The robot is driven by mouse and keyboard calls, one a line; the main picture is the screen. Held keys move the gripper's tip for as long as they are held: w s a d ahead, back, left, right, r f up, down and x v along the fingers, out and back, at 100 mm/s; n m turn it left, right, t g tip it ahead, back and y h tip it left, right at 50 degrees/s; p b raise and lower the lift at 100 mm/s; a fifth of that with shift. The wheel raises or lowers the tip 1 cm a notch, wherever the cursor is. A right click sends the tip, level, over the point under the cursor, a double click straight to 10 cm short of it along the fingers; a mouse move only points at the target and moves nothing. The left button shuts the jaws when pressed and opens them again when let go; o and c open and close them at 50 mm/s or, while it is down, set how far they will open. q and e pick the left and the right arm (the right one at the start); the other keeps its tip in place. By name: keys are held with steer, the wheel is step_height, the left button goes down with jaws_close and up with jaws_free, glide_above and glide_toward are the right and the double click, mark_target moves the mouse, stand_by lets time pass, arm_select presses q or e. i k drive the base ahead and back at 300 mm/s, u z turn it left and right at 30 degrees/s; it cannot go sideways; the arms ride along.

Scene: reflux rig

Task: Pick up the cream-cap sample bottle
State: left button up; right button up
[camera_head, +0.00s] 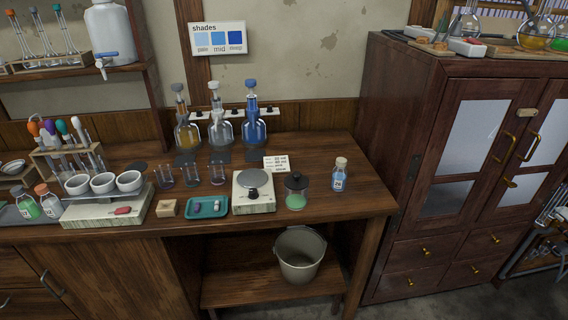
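A small bottle (340,176) with a cream-tan cap, a pale label and bluish contents stands upright near the right end of the wooden workbench. The label's marking is too small to read surely. Nothing touches it and there is bare wood around it. Neither of my grippers shows in the head view.
A lidded jar with green contents (295,192) and a scale (253,192) stand left of the bottle. A bucket (299,254) sits on the shelf below. A dark cabinet (440,150) rises just right of the bench. Three stoppered flasks (254,128) stand behind.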

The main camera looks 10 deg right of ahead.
mark_target(338, 179)
steer(key=u, duration=0.15)
steer(key=i, duration=1.15)
steer(key=z, duration=0.4)
